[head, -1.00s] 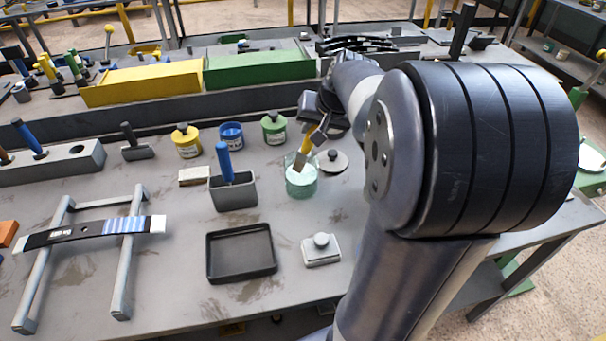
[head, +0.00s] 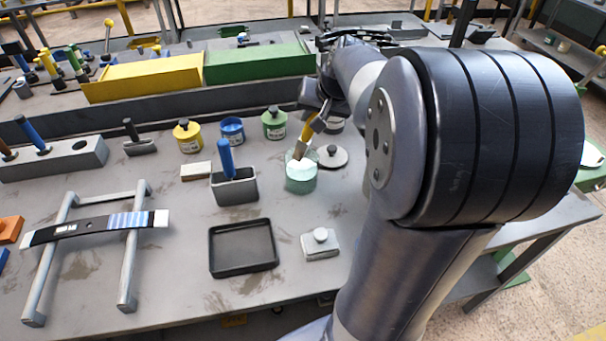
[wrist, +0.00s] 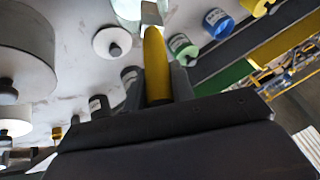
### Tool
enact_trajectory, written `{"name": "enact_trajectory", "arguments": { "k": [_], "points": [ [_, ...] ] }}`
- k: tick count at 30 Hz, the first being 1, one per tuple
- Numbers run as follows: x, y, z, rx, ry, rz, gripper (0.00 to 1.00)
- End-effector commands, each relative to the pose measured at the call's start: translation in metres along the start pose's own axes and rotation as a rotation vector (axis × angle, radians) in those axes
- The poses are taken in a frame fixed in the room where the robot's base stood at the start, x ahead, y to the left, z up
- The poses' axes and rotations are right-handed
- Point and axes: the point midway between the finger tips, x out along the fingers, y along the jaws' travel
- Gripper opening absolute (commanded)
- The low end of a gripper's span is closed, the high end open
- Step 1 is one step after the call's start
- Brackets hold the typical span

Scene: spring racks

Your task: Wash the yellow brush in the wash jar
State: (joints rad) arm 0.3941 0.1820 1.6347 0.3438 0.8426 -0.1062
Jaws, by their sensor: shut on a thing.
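The yellow brush (head: 310,129) is held tilted in my gripper (head: 317,120), its pale head pointing down at the mouth of the wash jar. Its yellow handle also fills the middle of the wrist view (wrist: 156,62). The wash jar (head: 301,182) is clear glass with pale green liquid and stands upright on the bench. I cannot tell whether the brush tip is inside the rim or just above it. My gripper is shut on the handle; the arm partly hides it in the head view. A round grey lid with a dark knob (head: 333,157) lies beside the jar.
Yellow (head: 187,138), blue (head: 232,131) and green (head: 274,125) paint pots stand behind the jar. A grey holder (head: 235,191) with a blue-handled tool stands to its left. A black tray (head: 242,262) and a small block with a knob (head: 320,246) lie in front.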

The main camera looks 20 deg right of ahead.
Motion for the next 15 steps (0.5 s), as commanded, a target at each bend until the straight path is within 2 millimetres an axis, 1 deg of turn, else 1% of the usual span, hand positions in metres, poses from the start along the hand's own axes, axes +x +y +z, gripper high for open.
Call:
{"name": "enact_trajectory", "arguments": {
  "k": [5, 15],
  "points": [
    [-0.010, -0.003, -0.005, 0.000, 0.001, 0.000, 0.01],
    [-0.040, -0.013, -0.022, 0.000, 0.001, 0.000, 0.01]
  ]
}}
